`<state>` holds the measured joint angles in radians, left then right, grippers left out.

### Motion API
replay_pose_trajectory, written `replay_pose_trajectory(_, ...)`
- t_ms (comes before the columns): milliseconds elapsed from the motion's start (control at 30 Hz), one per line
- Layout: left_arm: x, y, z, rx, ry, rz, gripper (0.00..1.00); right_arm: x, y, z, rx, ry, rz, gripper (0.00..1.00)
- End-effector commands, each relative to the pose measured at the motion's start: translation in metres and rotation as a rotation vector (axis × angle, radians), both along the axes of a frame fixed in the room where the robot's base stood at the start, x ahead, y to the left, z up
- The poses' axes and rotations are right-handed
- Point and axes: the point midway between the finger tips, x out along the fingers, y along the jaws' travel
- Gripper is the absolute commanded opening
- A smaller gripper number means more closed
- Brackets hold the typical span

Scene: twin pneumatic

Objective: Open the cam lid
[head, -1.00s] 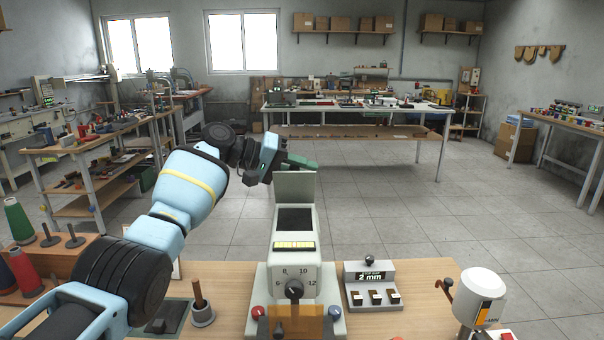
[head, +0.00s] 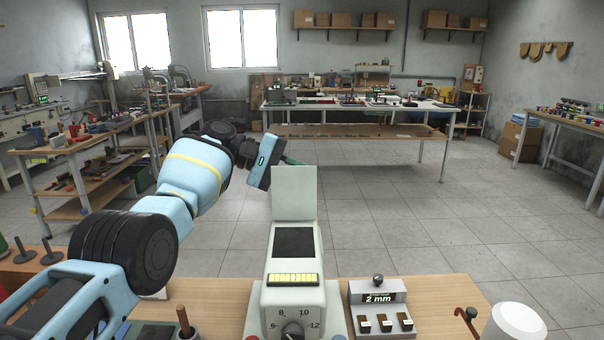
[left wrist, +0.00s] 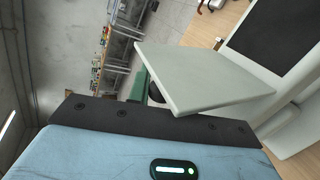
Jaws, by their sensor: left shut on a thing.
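The machine (head: 268,298) is a pale grey housing on the bench, with a numbered dial (head: 292,330) and a yellow strip on its front. Its cam lid (head: 294,194), a flat pale plate, stands raised at the back of the dark top opening (head: 294,242). The lid also shows in the left wrist view (left wrist: 200,78), close to the gripper body. My left gripper (head: 276,162) is at the lid's upper left, partly behind it, and is shut on the lid. Its fingertips and the exact grip are hidden. My right gripper is out of view.
A grey block marked 2 mm (head: 378,299) stands right of the machine on the wooden bench (head: 440,300). A white rounded device (head: 515,324) is at the bench's right. A brown peg (head: 184,322) stands at the left. Open floor lies behind.

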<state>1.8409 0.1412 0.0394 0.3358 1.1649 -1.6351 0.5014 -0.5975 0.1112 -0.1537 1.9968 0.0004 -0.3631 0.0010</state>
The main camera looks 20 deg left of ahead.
Motion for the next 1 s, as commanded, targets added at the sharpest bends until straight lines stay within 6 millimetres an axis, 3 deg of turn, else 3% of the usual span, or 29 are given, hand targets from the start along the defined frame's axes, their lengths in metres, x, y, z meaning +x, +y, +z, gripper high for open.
replay_pose_trajectory(533, -0.0009, 0.0001, 0.0012, -0.008, 0.018, 0.002, 0.00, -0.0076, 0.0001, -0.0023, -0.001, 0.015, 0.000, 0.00)
replay_pose_trajectory(567, -0.0009, 0.0001, 0.0012, -0.008, 0.018, 0.002, 0.25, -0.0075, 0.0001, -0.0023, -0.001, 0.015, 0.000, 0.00)
replay_pose_trajectory(700, -0.0010, 0.0001, 0.0005, -0.007, 0.020, 0.003, 0.43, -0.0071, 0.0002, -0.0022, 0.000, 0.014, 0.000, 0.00)
replay_pose_trajectory(1000, -0.0012, 0.0013, -0.0003, -0.007, 0.021, 0.002, 0.43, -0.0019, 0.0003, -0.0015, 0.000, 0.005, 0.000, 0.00)
